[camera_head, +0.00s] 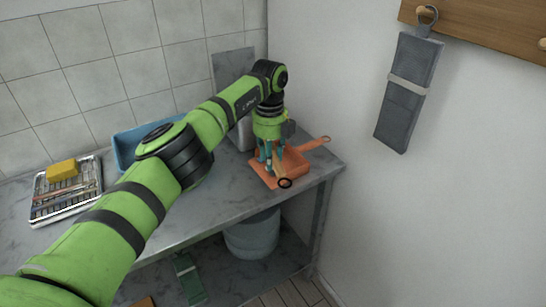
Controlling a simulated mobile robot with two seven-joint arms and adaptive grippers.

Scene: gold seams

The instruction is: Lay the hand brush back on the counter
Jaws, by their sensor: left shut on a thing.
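My left gripper (271,160) is shut on the hand brush (279,172), low over the right part of the counter (215,207). My gripper hides the rest. The brush is over an orange dustpan (298,166) on the counter; I cannot tell whether they touch. My right gripper is out of view.
A wire rack (88,203) with a yellow sponge (62,170) stands at the left. A blue bin (124,150) is partly behind my arm. A grey pouch (406,105) hangs on the right wall. A bucket (252,236) stands below the counter.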

